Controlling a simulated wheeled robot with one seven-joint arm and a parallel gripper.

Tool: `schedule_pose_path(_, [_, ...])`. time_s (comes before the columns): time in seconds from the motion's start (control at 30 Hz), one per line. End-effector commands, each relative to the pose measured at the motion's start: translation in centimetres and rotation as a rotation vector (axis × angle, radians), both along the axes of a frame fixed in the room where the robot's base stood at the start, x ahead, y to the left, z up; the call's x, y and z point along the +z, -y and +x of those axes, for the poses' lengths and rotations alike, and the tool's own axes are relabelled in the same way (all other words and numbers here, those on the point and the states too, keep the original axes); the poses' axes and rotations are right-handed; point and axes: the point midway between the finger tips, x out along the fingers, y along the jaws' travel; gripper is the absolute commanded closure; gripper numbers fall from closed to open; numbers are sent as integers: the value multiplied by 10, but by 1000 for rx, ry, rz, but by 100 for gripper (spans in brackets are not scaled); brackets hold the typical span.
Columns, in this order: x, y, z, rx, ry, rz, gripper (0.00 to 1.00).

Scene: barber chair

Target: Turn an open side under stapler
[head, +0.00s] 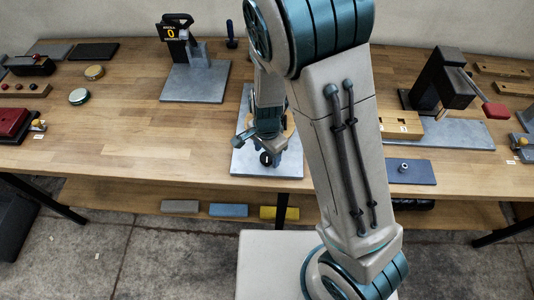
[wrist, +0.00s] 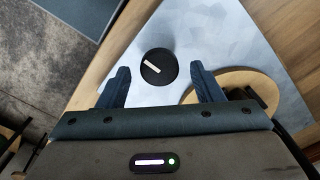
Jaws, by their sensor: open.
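I cannot identify a stapler for certain in either view. My gripper (head: 268,150) is over a grey metal plate (head: 240,165) near the table's front edge. In the wrist view my gripper (wrist: 160,76) is open, with a dark finger on each side. A round black knob with a white bar (wrist: 158,66) shows between and beyond the fingertips, and nothing is clasped. A round wooden disc (wrist: 232,78) lies to the right, partly hidden by the right finger, with a dark part on it. My arm hides much of this station in the head view.
A black device with a red-ended lever (head: 445,80) stands at right. A black-topped fixture (head: 178,30) stands on a plate behind left, and a red device (head: 12,122) is at far left. A blue-grey plate (head: 410,175) lies right of my arm. The left-middle tabletop is clear.

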Motion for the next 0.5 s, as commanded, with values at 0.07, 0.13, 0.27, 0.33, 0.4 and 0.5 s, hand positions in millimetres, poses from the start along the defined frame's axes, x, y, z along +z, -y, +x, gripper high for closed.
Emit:
schedule_pose_path(0.07, [-7,1,0,0,-3,-1,40])
schedule_pose_path(0.13, [-11,1,0,-1,-1,-1,40])
schedule_pose_path(0.27, [-14,0,0,0,-1,0,40])
schedule_pose_path(0.33, [-14,0,0,0,-1,0,40])
schedule_pose_path(0.4, [-14,0,0,0,0,0,40])
schedule_pose_path(0.5, [-14,0,0,0,0,0,46])
